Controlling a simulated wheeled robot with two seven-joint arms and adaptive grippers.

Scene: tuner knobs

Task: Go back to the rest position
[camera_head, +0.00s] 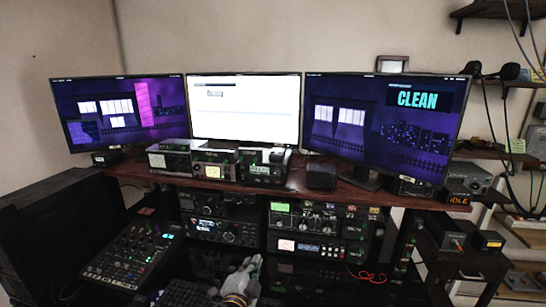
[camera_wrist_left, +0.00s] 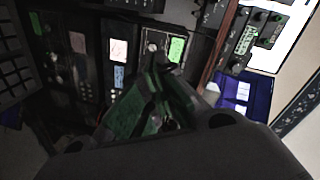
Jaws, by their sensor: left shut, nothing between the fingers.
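My left gripper (camera_head: 250,264) shows at the bottom middle of the head view, in front of the lower radio racks and over the dark desk. In the left wrist view its fingers (camera_wrist_left: 155,92) look dark and greenish, and they are shut with nothing held between them. The radio units with knobs and small lit displays (camera_head: 222,231) stand in the rack beyond it, and they also show in the left wrist view (camera_wrist_left: 117,52). I cannot tell from the pictures how far the fingers are from the panels. My right gripper is not in view.
A wooden shelf (camera_head: 345,193) carries several small radios and three monitors (camera_head: 245,108); the right monitor reads CLEAN. A mixer (camera_head: 130,255) lies at left and a keyboard (camera_head: 185,294) beside my gripper. A small display (camera_head: 459,199) reads IDLE. A red cable (camera_head: 366,276) lies at right.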

